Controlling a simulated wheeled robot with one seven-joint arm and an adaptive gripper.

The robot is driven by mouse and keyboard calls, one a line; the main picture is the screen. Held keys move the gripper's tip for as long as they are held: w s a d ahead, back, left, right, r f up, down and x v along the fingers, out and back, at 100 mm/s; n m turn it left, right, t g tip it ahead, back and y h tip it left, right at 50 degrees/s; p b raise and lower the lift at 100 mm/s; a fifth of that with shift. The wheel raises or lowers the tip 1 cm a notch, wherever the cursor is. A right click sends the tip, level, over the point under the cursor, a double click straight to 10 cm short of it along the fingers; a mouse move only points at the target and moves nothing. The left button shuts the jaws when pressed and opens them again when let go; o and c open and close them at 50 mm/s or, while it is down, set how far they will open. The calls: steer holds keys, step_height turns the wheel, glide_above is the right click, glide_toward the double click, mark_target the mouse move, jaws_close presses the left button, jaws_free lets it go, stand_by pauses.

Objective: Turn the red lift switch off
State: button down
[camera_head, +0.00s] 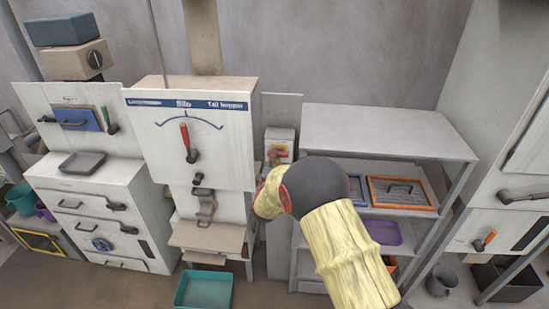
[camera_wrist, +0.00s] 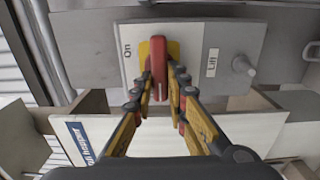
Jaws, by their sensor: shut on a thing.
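The red lift switch (camera_wrist: 158,58) sits on a yellow plate on a pale box. The box carries an "On" label on one side and a "Lift" label (camera_wrist: 212,62) on the other. In the wrist view my gripper (camera_wrist: 160,88) has its two fingers on either side of the red handle, shut on it. In the head view the switch box (camera_head: 280,138) shows beside the silo panel, with a bit of red and yellow on its front. My arm covers the area just below it there, and my fingertips are hidden.
The silo panel (camera_head: 225,145) with a red-handled lever (camera_head: 186,137) stands left of the box. A grey shelf (camera_head: 385,130) stands close on the right, holding an orange-framed tray (camera_head: 402,191). A teal bin (camera_head: 204,290) is on the floor.

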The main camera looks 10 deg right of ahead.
steer(key=c, duration=1.8)
jaws_free()
steer(key=shift+o, duration=0.2)
steer(key=v, duration=1.2)
